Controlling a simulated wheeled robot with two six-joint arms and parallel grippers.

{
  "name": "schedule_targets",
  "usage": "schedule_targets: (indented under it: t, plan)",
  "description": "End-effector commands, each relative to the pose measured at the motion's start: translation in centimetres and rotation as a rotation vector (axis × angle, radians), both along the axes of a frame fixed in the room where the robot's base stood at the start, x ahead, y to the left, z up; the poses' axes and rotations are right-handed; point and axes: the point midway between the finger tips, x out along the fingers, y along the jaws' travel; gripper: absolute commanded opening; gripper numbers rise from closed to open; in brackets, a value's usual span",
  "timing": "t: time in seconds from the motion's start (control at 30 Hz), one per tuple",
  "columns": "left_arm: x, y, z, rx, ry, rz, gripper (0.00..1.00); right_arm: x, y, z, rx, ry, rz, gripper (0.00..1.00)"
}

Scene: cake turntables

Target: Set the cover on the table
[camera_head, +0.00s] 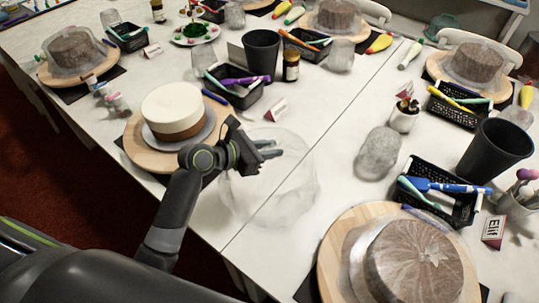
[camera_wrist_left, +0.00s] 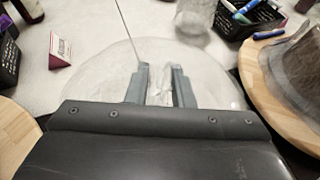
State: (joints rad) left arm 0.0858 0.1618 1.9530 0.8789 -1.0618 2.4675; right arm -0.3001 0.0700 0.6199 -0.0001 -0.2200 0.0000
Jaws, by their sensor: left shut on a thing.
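The clear cover (camera_head: 270,190) is a see-through dome over the white table between two cakes; it also shows in the left wrist view (camera_wrist_left: 95,75). My left gripper (camera_head: 270,150) is at the cover's upper part, its two fingers (camera_wrist_left: 160,80) close together and shut on it. The gripped part is hard to make out. I cannot tell whether the cover's rim touches the table (camera_head: 335,135). An uncovered white and brown cake (camera_head: 172,108) stands on a wooden turntable (camera_head: 140,150) left of the gripper. My right gripper is not in view.
A covered cake (camera_head: 415,262) on a wooden board (camera_head: 335,245) stands at the front right. A clear upturned glass (camera_head: 378,153), black baskets (camera_head: 245,95), a black cup (camera_head: 262,50) and a name card (camera_head: 277,109) stand around. A table seam runs beneath the cover.

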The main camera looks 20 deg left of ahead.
Motion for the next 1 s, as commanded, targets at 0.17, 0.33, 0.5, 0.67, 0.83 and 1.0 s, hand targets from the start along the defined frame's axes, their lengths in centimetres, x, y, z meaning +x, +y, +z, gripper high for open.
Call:
schedule_targets:
  t: [0.17,0.33,0.5,0.67,0.83,1.0]
  plan:
    - [0.0,0.0,-1.9,-0.002,0.001,0.001,0.0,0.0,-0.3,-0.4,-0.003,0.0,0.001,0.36]
    - [0.0,0.0,-1.9,-0.001,-0.001,0.0,0.0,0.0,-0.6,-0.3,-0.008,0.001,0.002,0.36]
    - [0.0,0.0,-2.1,-0.002,0.001,0.001,0.0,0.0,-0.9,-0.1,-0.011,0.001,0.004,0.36]
    - [0.0,0.0,-2.2,-0.002,-0.001,0.0,0.39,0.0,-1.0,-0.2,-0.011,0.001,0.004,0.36]
    - [0.0,0.0,-2.2,-0.001,0.0,0.0,0.43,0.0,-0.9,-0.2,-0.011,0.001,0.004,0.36]
    - [0.0,0.0,-2.0,-0.001,-0.002,0.0,0.43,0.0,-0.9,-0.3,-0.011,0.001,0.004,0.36]
